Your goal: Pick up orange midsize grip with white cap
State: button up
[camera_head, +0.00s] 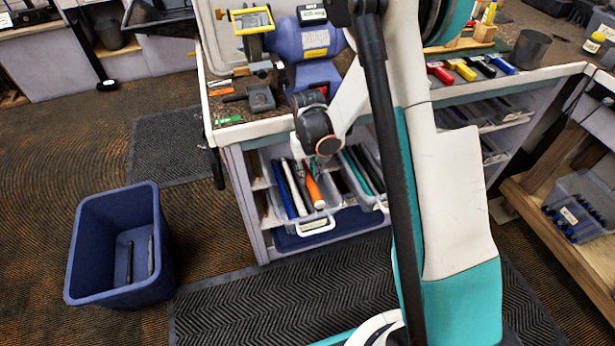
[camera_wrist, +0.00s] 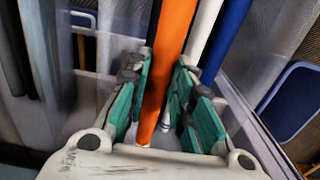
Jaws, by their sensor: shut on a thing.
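The orange grip (camera_head: 312,188) stands tilted in a clear bin under the workbench, its white cap (camera_head: 319,204) toward me. In the wrist view the orange grip (camera_wrist: 172,45) runs between the two teal finger pads of my gripper (camera_wrist: 168,75). My gripper is shut on it. In the head view the fingers are mostly hidden behind my wrist, at the upper end of the grip.
The clear bin (camera_head: 316,226) also holds blue (camera_head: 284,190) and white (camera_head: 296,187) grips close beside the orange one. A second bin of dark and teal grips is to the right. A blue tub (camera_head: 118,245) with two dark grips stands on the floor at left.

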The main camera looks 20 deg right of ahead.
aim_at(307, 174)
jog(key=r, duration=0.2)
jog(key=r+p, duration=0.1)
jog(key=r, duration=0.1)
jog(key=r+p, duration=0.1)
jog(key=r, duration=0.2)
jog(key=shift+s+a, duration=0.1)
jog(key=shift+s, duration=0.15)
jog(key=s+a+p, duration=0.1)
jog(key=s+a, duration=0.2)
jog(key=s, duration=0.5)
jog(key=s+a+p, duration=0.2)
jog(key=s+a, duration=0.2)
jog(key=s, duration=0.4)
jog(key=shift+f, duration=0.3)
jog(key=shift+r+p, duration=1.65)
jog(key=shift+r, duration=0.85)
